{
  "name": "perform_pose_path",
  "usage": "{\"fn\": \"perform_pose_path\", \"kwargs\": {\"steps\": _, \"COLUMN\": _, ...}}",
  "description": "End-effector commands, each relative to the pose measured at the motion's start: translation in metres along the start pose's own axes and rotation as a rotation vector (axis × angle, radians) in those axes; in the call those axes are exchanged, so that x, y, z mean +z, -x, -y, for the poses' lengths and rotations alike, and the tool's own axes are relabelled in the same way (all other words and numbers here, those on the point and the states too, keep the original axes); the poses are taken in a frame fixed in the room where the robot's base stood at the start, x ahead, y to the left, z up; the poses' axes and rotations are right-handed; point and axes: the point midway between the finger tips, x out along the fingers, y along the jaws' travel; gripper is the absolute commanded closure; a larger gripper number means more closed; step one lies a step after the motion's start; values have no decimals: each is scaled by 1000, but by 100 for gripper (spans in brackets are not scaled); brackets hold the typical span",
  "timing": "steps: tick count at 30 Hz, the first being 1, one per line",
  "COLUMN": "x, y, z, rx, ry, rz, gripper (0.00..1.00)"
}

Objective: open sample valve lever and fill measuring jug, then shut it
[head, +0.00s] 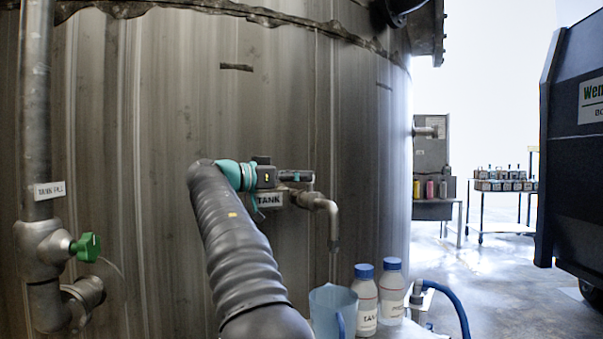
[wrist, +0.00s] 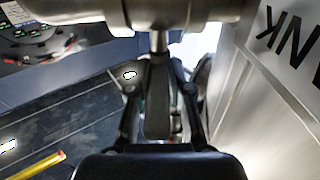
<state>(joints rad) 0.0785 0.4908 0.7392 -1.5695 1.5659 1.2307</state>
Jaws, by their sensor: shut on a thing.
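The sample valve (head: 318,201) sticks out of the steel tank, with its bent spout pointing down. Its lever (wrist: 157,105) runs from the valve stem down between my fingers in the wrist view. My gripper (head: 299,177) is shut on the lever; the fingers (wrist: 160,90) close on both sides of it. My arm hides part of the valve in the head view. The blue translucent measuring jug (head: 331,311) stands upright below the spout. A thin pale stream seems to run from the spout towards the jug; the level inside cannot be told.
Two white bottles with blue caps, one (head: 365,300) and another (head: 391,291), stand right of the jug. A blue hose (head: 456,305) curves beside them. A pipe with a green-handled valve (head: 86,247) stands at left. A dark container (head: 575,150) is at right; floor between is open.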

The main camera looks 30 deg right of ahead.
Motion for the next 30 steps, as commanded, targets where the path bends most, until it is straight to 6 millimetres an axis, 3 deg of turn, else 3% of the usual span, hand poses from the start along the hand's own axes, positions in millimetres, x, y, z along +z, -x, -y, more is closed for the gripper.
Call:
{"fn": "perform_pose_path", "kwargs": {"steps": 13, "x": 0, "y": -2, "z": -1, "rx": 15, "ry": 0, "rz": 0, "gripper": 100}}
{"fn": "perform_pose_path", "kwargs": {"steps": 14, "x": 0, "y": -2, "z": -1, "rx": 16, "ry": 0, "rz": 0, "gripper": 79}}
{"fn": "perform_pose_path", "kwargs": {"steps": 17, "x": 0, "y": -3, "z": -1, "rx": 17, "ry": 0, "rz": 0, "gripper": 56}}
{"fn": "perform_pose_path", "kwargs": {"steps": 26, "x": 0, "y": -4, "z": -2, "rx": 19, "ry": 1, "rz": 0, "gripper": 56}}
{"fn": "perform_pose_path", "kwargs": {"steps": 30, "x": 0, "y": 6, "z": 0, "rx": 16, "ry": 1, "rz": 0, "gripper": 56}}
